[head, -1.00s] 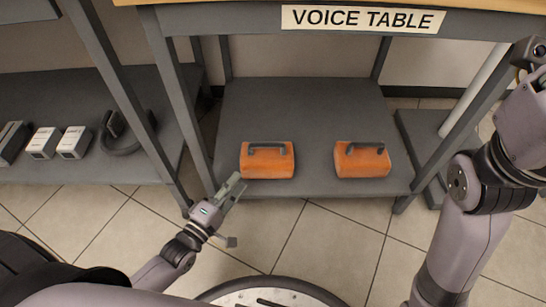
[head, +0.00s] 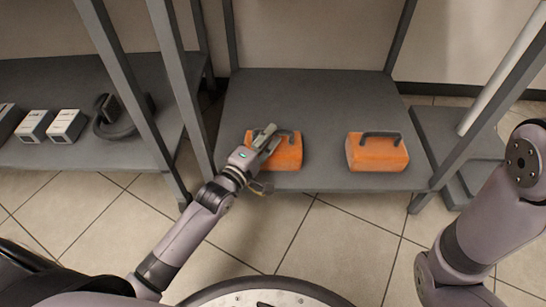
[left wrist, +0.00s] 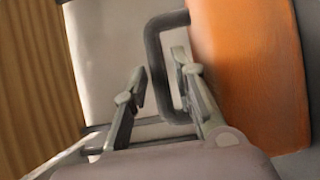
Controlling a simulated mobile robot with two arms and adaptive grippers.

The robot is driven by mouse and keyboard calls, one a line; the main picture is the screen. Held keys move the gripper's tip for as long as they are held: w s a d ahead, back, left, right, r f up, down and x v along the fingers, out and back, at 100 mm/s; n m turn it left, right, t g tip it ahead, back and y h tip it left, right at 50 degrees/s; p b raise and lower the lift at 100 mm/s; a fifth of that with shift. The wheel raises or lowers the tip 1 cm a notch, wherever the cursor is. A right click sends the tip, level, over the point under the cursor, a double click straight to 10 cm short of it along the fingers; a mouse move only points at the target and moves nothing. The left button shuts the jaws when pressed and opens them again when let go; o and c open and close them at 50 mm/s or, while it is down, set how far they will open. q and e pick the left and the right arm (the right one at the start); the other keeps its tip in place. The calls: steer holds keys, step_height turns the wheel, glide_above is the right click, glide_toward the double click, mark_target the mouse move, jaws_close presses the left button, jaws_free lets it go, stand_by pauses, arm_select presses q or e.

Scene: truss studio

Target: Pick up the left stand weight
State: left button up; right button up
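The left stand weight (head: 287,155) is an orange block with a dark arched handle, lying near the front of the grey lower shelf. It fills the right of the left wrist view (left wrist: 250,70). My left gripper (head: 267,150) is over its left part and hides some of the handle. In the left wrist view my left gripper (left wrist: 160,68) is open, its fingers apart. The handle's long bar (left wrist: 155,60) appears between the fingertips; I cannot tell whether they touch it. My right gripper is not in view; only my right arm shows.
A second orange weight (head: 377,153) with a dark handle lies to the right on the same shelf (head: 320,95). Grey table legs stand on both sides. The shelf behind the weights is clear.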

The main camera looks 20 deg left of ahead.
arm_select(q)
steer(key=shift+b+x, duration=0.4)
steer(key=shift+x, duration=0.7)
steer(key=shift+c, duration=0.5)
jaws_close()
steer(key=shift+r, duration=0.3)
